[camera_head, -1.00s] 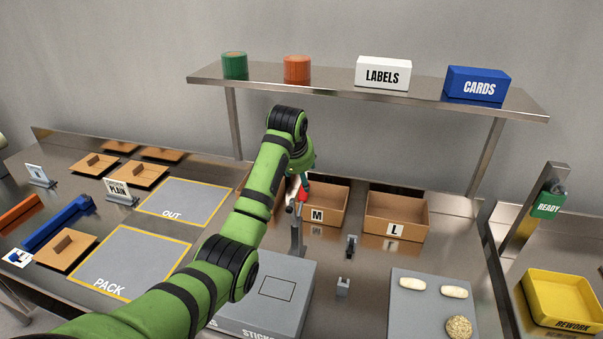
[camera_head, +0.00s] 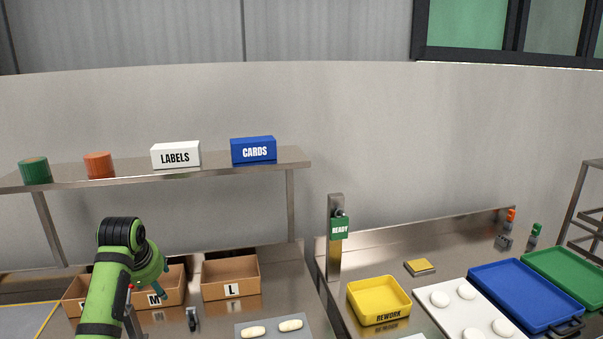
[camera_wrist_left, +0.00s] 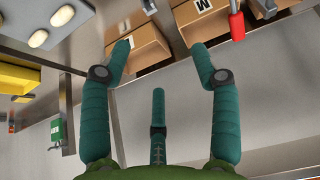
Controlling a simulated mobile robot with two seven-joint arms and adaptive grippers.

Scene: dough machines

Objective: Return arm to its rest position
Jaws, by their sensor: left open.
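My left arm (camera_head: 106,290) comes in from the lower left in the head view, in front of the M box (camera_head: 172,288). In the left wrist view my left gripper (camera_wrist_left: 160,65) has its teal fingers spread wide with nothing between them. In the head view the gripper is mostly hidden behind the arm's own wrist. My right gripper is not in view.
The L box (camera_head: 230,278) stands right of the M box. A shelf (camera_head: 215,165) with the LABELS box (camera_head: 176,155) and CARDS box (camera_head: 253,150) hangs above. A READY post (camera_head: 335,240) and yellow REWORK tray (camera_head: 379,299) are further right.

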